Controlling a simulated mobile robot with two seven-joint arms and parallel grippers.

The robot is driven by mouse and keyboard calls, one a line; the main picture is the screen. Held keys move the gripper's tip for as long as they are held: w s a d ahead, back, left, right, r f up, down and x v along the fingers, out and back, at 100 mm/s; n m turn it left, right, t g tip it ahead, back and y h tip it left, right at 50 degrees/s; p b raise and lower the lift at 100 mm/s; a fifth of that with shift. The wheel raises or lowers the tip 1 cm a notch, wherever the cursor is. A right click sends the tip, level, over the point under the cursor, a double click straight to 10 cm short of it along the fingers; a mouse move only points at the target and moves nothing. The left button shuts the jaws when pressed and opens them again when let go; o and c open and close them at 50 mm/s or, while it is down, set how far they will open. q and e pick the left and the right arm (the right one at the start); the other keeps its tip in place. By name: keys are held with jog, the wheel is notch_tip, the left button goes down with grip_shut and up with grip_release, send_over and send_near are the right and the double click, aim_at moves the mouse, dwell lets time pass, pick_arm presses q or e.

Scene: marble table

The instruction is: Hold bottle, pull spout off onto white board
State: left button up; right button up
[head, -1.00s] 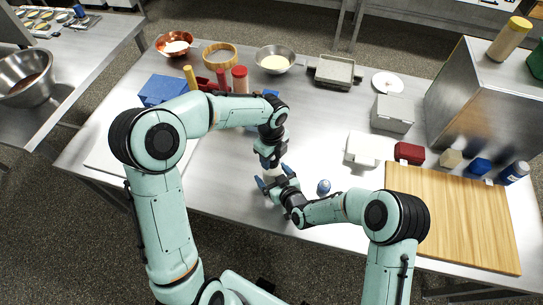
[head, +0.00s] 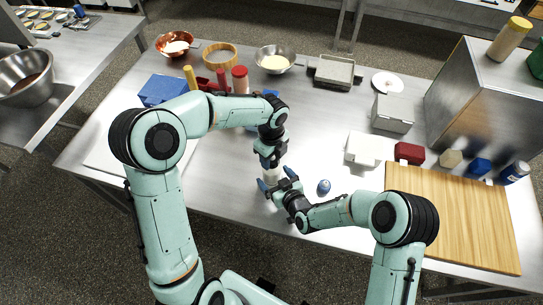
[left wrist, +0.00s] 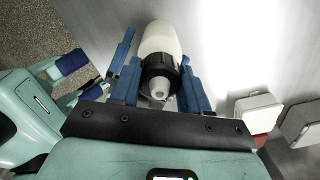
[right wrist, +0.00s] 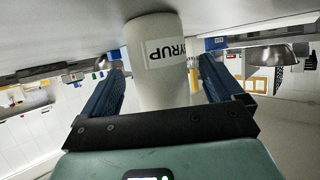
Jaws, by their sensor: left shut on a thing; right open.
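The syrup bottle (right wrist: 160,75) is a pale cylinder with a white label. In the left wrist view the bottle (left wrist: 160,38) shows beyond a black collar and a pale spout tip (left wrist: 160,90). My left gripper (head: 268,162) is over the bottle top, shut on the spout at its black collar. My right gripper (head: 276,180) is open beside the bottle's body. In the right wrist view the bottle stands between its spread fingers with gaps on both sides. Whether the base touches the table is unclear. The white board (head: 103,158) lies at the left, partly hidden by my left arm.
A small blue object (head: 323,187) is right of my right gripper. A wooden board (head: 455,220), white box (head: 368,149) and red box (head: 409,153) are farther right. Bowls (head: 275,60) and red-capped bottles (head: 240,78) stand at the back. The table's front edge is close.

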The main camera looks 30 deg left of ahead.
jog(key=shift+w+a, duration=0.1)
jog(key=shift+x, duration=0.8)
jog(key=shift+c, duration=0.2)
jog(key=c, duration=1.3)
jog(key=shift+f, duration=0.1)
jog(key=shift+c, duration=0.2)
pick_arm(q)
jog(key=shift+o, duration=0.8)
jog(key=shift+r, duration=0.1)
jog(key=c, duration=0.3)
pick_arm(e)
jog(key=shift+r, duration=0.2)
